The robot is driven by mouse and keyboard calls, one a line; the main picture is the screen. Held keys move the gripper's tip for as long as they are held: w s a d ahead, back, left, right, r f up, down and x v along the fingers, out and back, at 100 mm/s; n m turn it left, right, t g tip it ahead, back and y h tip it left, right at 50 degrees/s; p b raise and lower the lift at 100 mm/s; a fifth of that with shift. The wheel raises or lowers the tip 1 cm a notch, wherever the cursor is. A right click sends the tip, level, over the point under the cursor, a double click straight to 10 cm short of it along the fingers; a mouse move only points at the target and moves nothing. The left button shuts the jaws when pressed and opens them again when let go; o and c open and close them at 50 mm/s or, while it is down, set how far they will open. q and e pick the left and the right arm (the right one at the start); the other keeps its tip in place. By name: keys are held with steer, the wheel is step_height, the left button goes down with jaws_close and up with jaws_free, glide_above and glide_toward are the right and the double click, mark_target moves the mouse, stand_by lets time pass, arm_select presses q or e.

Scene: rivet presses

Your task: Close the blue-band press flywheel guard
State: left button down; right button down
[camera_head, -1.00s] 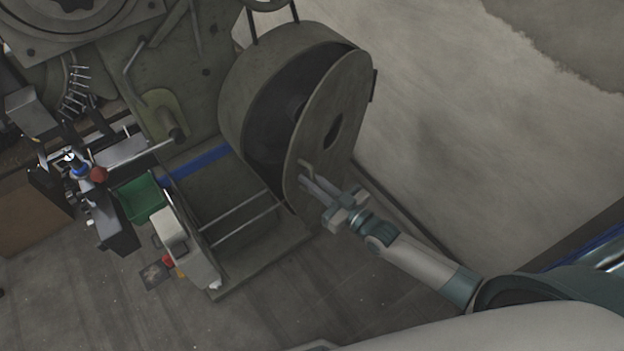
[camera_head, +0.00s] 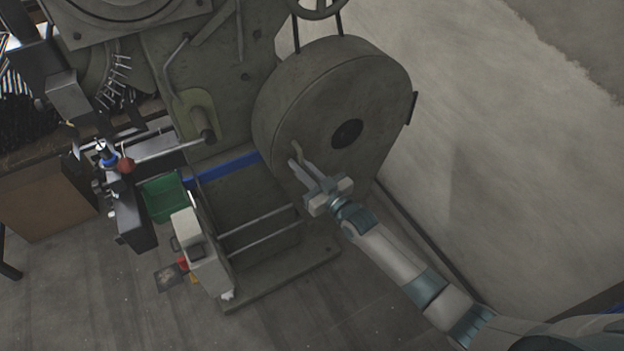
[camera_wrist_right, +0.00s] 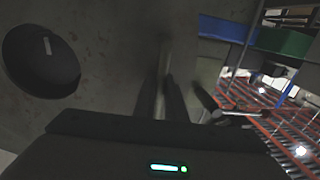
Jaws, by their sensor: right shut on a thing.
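The blue-band press (camera_head: 240,100) stands at the upper middle of the head view, with a blue band (camera_head: 228,167) low on its body. Its round grey flywheel guard (camera_head: 375,95) is flush against the housing (camera_head: 280,85), with no gap that I can see. My right gripper (camera_head: 296,165) is shut on the guard's handle (camera_head: 297,149) at the guard's lower left edge. In the right wrist view the guard's face (camera_wrist_right: 110,60) fills the left, and the fingers (camera_wrist_right: 170,98) are around a thin upright bar. My left gripper is not in view.
A green bin (camera_head: 165,197) and a pale box (camera_head: 197,250) stand left of the press base. A lever with a red knob (camera_head: 126,165) sticks out at the left. A wall (camera_head: 500,110) lies right of the guard.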

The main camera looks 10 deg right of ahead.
steer(key=shift+w+r, duration=0.1)
steer(key=c, duration=2.1)
jaws_free()
steer(key=shift+s+d, duration=0.15)
steer(key=shift+s, duration=0.15)
steer(key=shift+b+v, duration=1.75)
steer(key=shift+v, duration=6.65)
steer(key=shift+f, duration=0.3)
